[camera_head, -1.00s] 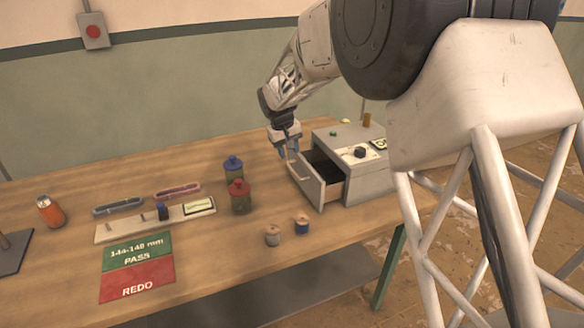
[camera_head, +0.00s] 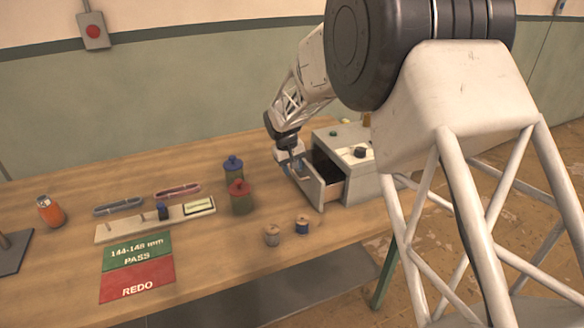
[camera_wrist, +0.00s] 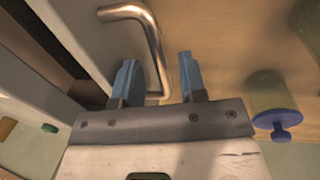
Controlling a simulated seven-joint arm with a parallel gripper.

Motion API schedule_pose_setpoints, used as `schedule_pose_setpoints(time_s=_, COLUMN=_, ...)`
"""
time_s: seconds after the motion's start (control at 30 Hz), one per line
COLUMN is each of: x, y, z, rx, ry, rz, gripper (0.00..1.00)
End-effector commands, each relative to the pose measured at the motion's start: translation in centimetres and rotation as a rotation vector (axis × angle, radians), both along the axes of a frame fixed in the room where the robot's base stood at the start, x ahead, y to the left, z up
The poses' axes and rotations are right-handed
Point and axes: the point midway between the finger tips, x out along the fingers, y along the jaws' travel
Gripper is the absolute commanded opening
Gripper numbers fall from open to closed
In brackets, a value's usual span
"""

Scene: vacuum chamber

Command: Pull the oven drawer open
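The grey oven (camera_head: 362,187) stands at the right part of the bench. Its drawer (camera_head: 314,192) is partly open, and its dark inside shows. My gripper (camera_head: 296,170) is at the drawer front, pointing down. In the wrist view, the blue fingers of my gripper (camera_wrist: 156,76) are apart. The bent metal drawer handle (camera_wrist: 153,38) passes between them, nearer the left finger. Whether a finger touches the handle I cannot tell. In the head view, my gripper hides most of the handle.
A blue-lidded jar (camera_head: 233,168) and a red-lidded jar (camera_head: 240,198) stand left of the drawer. Two small spools, one tan (camera_head: 272,236) and one blue (camera_head: 302,225), stand in front of it. The bench (camera_head: 215,265) between them and the PASS/REDO card (camera_head: 138,267) is clear.

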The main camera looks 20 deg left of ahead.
Motion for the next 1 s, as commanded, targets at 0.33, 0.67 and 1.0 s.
schedule_pose_setpoints(time_s=0.33, x=0.0, y=0.0, z=0.0, rx=0.000, ry=0.000, rz=0.000, gripper=0.03)
schedule_pose_setpoints(time_s=0.67, x=-0.1, y=0.1, z=0.0, rx=0.000, ry=0.000, rz=0.001, gripper=0.00)
schedule_pose_setpoints(time_s=1.0, x=-3.4, y=3.4, z=0.1, rx=0.000, ry=0.000, rz=0.004, gripper=0.00)
